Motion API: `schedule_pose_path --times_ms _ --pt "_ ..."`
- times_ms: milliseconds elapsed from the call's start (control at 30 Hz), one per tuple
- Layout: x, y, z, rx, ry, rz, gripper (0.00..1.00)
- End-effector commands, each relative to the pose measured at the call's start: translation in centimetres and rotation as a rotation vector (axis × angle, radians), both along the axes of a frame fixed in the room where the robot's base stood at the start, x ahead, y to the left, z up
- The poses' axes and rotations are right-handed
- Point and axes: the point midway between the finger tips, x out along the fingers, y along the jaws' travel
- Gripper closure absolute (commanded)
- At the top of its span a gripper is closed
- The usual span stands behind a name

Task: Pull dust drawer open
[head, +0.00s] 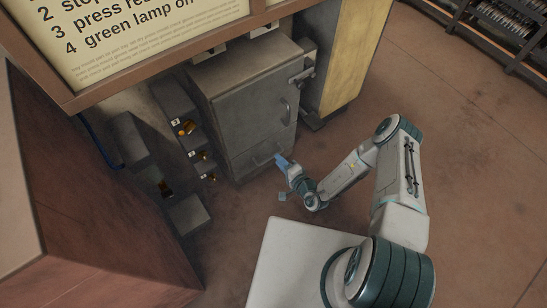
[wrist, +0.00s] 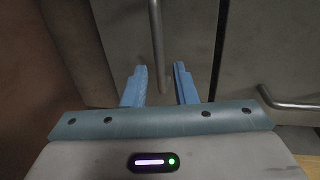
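The dust drawer (head: 248,162) is the low grey front panel of the grey cabinet, below its door, and looks shut. In the wrist view its front (wrist: 108,45) fills the middle, with its bar handle (wrist: 156,40) running up the picture. My gripper (head: 282,161) is at the drawer front in the head view. In the wrist view my gripper (wrist: 160,82) has its two blue fingers apart, one on each side of the handle's line. I cannot tell whether either finger touches the handle. The gripper hides part of the handle in the head view.
The cabinet door (head: 252,105) above has its own handle (head: 286,111), which also shows at the right in the wrist view (wrist: 290,103). A yellow panel (head: 352,60) stands right. Floor in front is clear.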

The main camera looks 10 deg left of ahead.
Motion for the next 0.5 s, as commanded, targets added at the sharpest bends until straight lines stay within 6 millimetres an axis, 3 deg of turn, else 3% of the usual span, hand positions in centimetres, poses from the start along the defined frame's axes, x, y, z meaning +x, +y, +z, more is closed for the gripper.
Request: schedule_pose_path --times_ms 200,500 --pt "2.2 2.6 -0.9 0.001 -0.002 0.001 0.75" --pt "3.0 3.5 -0.9 0.001 0.001 0.0 0.75"
